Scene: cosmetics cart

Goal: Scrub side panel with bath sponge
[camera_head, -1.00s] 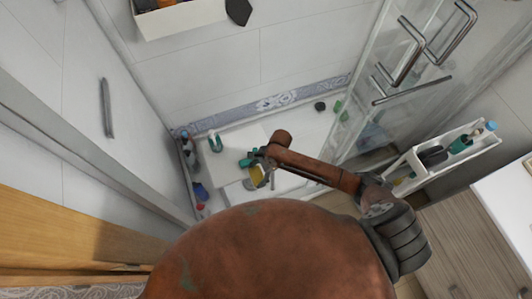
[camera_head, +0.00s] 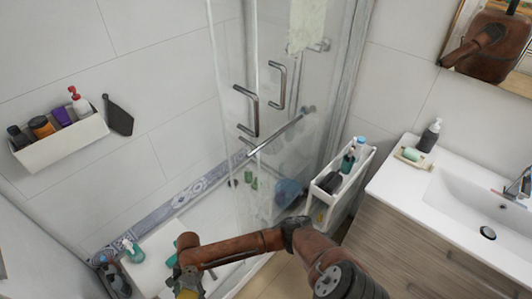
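A slim white cart (camera_head: 326,191) stands at centre right, between the glass shower door and the vanity. Its near side panel faces me, and a small yellow patch shows low on it. Bottles (camera_head: 348,160) and a dark rounded item (camera_head: 330,182) sit in its top; I cannot tell whether that item is a sponge. My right arm reaches left across the lower middle, in front of the cart. My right gripper (camera_head: 187,285) is at the bottom edge, over the shower tray. Yellow shows at it, but I cannot tell whether it is a held sponge. My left gripper is not in view.
The glass shower door (camera_head: 285,100) with metal handles stands behind the cart. The vanity (camera_head: 425,195) with sink is at right. A white wall caddy (camera_head: 62,140) with bottles hangs at left. Green bottles (camera_head: 132,250) stand at the shower tray's left.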

